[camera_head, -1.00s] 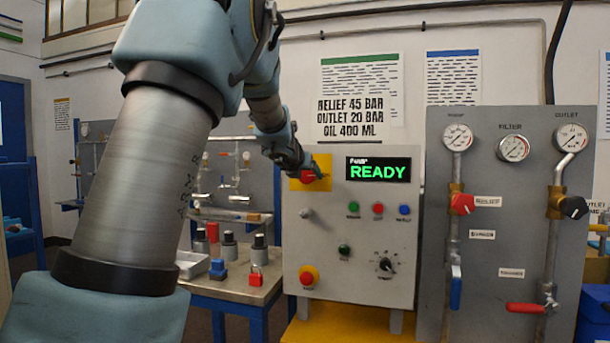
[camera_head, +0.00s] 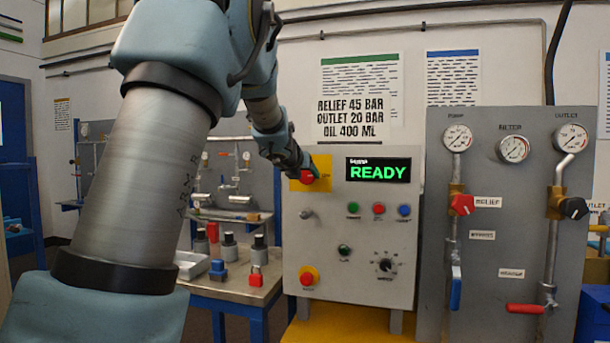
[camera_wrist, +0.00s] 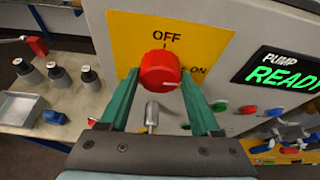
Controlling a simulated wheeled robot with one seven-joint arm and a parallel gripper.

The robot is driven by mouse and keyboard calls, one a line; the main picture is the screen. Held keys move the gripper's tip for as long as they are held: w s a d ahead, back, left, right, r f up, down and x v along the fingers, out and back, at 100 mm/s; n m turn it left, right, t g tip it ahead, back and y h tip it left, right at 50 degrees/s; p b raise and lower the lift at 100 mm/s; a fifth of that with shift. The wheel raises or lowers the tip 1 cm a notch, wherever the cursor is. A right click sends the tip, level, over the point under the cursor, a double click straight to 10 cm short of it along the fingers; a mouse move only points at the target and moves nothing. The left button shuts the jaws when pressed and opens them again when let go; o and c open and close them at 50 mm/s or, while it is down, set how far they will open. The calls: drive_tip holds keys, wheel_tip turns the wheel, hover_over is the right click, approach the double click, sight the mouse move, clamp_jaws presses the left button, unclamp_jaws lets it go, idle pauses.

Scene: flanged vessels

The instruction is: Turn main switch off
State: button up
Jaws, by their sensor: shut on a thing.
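The main switch is a round red knob on a yellow plate (camera_wrist: 128,35) marked OFF above and ON at the right. In the wrist view the knob (camera_wrist: 160,72) has a white mark pointing right, towards ON. My gripper (camera_wrist: 160,80) has its two green fingers on either side of the knob and is shut on it. In the head view my gripper (camera_head: 304,168) is at the upper left of the grey control box (camera_head: 350,265), covering part of the knob (camera_head: 308,177). The display (camera_head: 378,170) reads READY in green.
Below the switch are a metal toggle (camera_head: 306,213), coloured buttons (camera_head: 378,208), a black dial (camera_head: 385,265) and a red mushroom button (camera_head: 308,276). A gauge panel (camera_head: 500,240) stands to the right. A bench (camera_head: 235,290) with small vessels stands to the left.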

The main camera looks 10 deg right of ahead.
drive_tip(key=n, duration=0.1)
drive_tip(key=n+h, duration=0.1)
drive_tip(key=shift+w+a+n+g+h+p, duration=0.1)
drive_tip(key=shift+a+n+g+h+p, duration=0.1)
drive_tip(key=shift+n+g+h+p, duration=0.15)
drive_tip(key=n+h, duration=0.1)
drive_tip(key=n+h+b, duration=0.1)
drive_tip(key=n, duration=0.1)
drive_tip(key=shift+f+g, duration=0.25)
drive_tip(key=shift+g, duration=0.1)
drive_tip(key=n+b, duration=0.1)
drive_tip(key=n+h+b, duration=0.2)
drive_tip(key=n, duration=0.1)
drive_tip(key=shift+w+a+f, duration=0.1)
drive_tip(key=shift+a+f, duration=0.05)
drive_tip(key=shift+f, duration=0.1)
drive_tip(key=shift+n+t+h+b, duration=0.5)
drive_tip(key=shift+n+h+b, duration=0.25)
drive_tip(key=shift+n+b, duration=0.8)
drive_tip(key=shift+r, duration=0.1)
drive_tip(key=o, duration=1.4)
drive_tip(key=b+v, duration=0.2)
drive_tip(key=v, duration=0.8)
drive_tip(key=shift+s+a, duration=0.25)
drive_tip(key=shift+s, duration=0.05)
